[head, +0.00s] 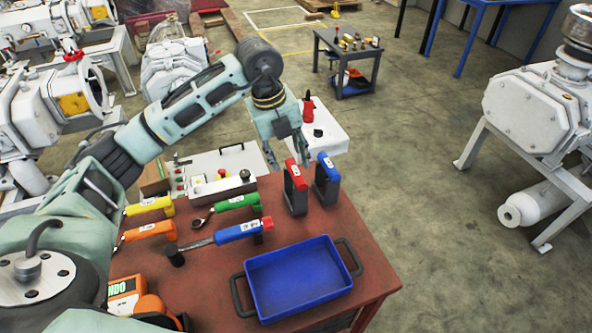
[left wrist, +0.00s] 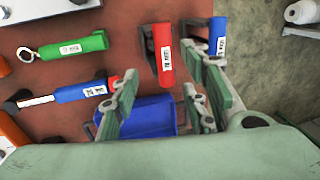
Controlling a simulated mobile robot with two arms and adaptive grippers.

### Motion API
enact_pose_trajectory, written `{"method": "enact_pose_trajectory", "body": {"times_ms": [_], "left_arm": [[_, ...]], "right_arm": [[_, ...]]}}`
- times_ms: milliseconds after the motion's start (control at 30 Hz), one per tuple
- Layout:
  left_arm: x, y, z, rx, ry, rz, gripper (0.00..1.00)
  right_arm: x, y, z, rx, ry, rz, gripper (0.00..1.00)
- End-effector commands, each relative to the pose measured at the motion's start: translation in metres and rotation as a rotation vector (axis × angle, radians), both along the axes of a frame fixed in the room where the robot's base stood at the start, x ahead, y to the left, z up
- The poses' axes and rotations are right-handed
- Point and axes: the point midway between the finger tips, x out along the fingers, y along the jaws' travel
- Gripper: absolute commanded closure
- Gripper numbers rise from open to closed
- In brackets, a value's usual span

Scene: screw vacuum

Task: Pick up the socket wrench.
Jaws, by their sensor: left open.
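Several handled tools lie on the red-brown table. A green-handled tool (head: 237,202) has a ring-shaped metal head at its left end, like a ratchet; it also shows at the upper left of the left wrist view (left wrist: 75,47). A blue-handled tool with a red end (head: 238,232) has a metal shaft and a dark head. I cannot tell for certain which is the socket wrench. My left gripper (head: 287,158) is open and empty, above the upright red-handled tool (head: 295,175) and blue-handled tool (head: 328,167). My right gripper is not in view.
A blue tray (head: 300,277) with dark handles sits at the table's front. Yellow (head: 149,206) and orange (head: 150,232) handles lie to the left. A control box (head: 222,188) stands behind the green tool. Clear floor lies right of the table.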

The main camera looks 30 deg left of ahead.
Motion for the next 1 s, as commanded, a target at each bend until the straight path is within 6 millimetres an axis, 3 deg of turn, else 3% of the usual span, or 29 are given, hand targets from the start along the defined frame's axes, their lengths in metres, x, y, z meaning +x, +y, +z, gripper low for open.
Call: {"method": "enact_pose_trajectory", "body": {"times_ms": [167,433,567,733,1000], "left_arm": [[0.006,-0.003,-0.017,-0.001,0.004,0.0,0.59],[0.019,-0.007,-0.053,0.0,0.001,0.0,0.59],[0.02,-0.007,-0.06,0.0,0.0,-0.001,0.59],[0.02,-0.007,-0.06,0.001,-0.001,-0.001,0.59],[0.02,-0.007,-0.06,0.001,-0.001,-0.001,0.82]], "right_arm": [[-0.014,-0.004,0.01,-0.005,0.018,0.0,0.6],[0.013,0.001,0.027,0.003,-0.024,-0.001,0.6],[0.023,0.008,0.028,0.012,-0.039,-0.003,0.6],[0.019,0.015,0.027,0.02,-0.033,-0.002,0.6],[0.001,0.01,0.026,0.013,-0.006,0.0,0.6]]}}
